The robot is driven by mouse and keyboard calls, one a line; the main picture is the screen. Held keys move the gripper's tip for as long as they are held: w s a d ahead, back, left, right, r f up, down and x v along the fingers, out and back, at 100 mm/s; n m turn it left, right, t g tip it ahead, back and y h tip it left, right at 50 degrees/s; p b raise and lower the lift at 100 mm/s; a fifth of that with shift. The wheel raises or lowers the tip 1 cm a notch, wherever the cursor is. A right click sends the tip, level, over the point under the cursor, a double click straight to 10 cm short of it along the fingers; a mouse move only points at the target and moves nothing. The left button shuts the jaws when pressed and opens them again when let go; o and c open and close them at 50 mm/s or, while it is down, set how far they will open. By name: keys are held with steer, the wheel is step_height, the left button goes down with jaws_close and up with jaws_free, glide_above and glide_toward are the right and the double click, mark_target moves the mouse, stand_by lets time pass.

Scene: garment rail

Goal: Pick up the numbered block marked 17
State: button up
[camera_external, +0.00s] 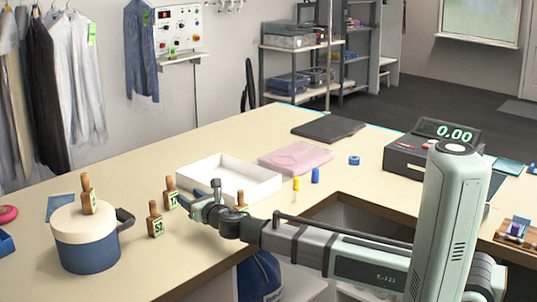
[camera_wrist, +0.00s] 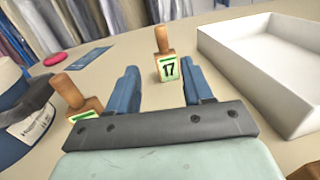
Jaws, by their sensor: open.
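The block marked 17 (camera_wrist: 167,67) is wooden with a knob handle and a pale, green-edged label. In the wrist view it stands upright on the table, ahead of and between my open fingers, apart from them. In the external view the block (camera_external: 170,193) stands just left of my gripper (camera_external: 193,201), its label partly hidden. My gripper also shows in the wrist view (camera_wrist: 158,88), open with nothing between its fingers. A similar block marked 57 (camera_external: 155,220) stands to the left; in the wrist view it (camera_wrist: 80,97) is beside my left finger.
A white tray (camera_external: 235,165) lies close to the right of block 17. A blue canister (camera_external: 87,253) with a cream lid carries another block (camera_external: 88,196). A further block (camera_external: 241,199) is partly hidden behind my arm.

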mark_target(171, 184)
steer(key=x, duration=0.8)
steer(key=shift+f+x, duration=0.15)
steer(key=shift+x, duration=1.3)
steer(key=shift+f+x, duration=0.15)
steer(key=shift+x, duration=1.25)
steer(key=shift+d, duration=0.1)
steer(key=shift+c, duration=0.2)
jaws_close()
